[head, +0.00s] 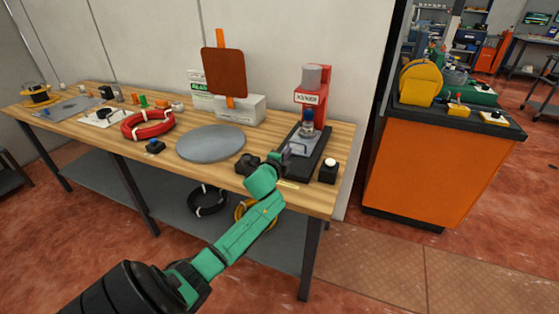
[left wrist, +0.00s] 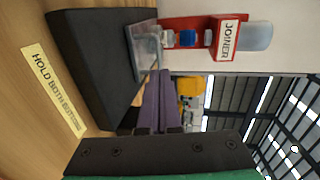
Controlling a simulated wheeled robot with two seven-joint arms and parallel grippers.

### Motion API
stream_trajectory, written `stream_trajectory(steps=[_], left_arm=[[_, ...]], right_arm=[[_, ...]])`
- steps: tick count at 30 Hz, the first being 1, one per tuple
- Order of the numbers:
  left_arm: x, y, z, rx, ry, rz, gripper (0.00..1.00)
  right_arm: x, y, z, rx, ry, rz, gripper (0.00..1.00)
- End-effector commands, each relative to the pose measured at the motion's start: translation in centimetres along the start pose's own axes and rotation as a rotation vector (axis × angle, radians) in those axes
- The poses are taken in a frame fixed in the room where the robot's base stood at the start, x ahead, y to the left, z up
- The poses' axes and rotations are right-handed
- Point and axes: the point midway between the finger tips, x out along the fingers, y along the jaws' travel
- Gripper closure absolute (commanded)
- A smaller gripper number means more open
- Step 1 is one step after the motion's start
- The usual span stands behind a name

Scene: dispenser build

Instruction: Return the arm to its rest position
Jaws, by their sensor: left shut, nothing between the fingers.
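My left arm reaches up from the bottom of the head view, and its left gripper (head: 284,157) is over the front edge of the workbench, close to the joiner. In the left wrist view the purple fingers (left wrist: 158,102) are together with nothing between them. The red joiner (head: 312,114) stands on a black base at the bench's right end. In the left wrist view the joiner (left wrist: 196,38) appears sideways, beyond the fingertips. Whether the fingers touch its base cannot be told. My right gripper is not in view.
An orange cabinet (head: 430,160) stands right. Floor in front is clear.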

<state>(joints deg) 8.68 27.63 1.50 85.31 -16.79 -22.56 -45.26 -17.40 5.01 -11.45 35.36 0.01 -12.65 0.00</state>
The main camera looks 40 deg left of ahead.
Motion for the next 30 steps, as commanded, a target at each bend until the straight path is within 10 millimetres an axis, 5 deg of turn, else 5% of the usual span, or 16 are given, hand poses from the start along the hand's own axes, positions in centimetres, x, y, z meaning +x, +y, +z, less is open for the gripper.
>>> stream_trajectory(steps=[9,19,23,27,30], left_arm=[[-5.7,0.0,0.0,0.001,0.000,0.000,1.00],[-6.3,0.6,-0.3,-0.028,-0.003,0.021,1.00],[-9.1,5.8,-2.5,-0.240,-0.040,0.191,1.00],[-14.8,12.4,-5.5,-0.532,-0.135,0.449,1.00],[-18.5,15.4,-7.0,-0.675,-0.203,0.594,1.00]], right_arm=[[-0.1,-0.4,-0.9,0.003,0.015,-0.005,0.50],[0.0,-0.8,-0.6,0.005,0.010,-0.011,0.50],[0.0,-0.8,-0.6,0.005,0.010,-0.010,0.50],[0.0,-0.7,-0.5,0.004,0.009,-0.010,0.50],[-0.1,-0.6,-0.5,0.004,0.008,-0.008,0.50]])
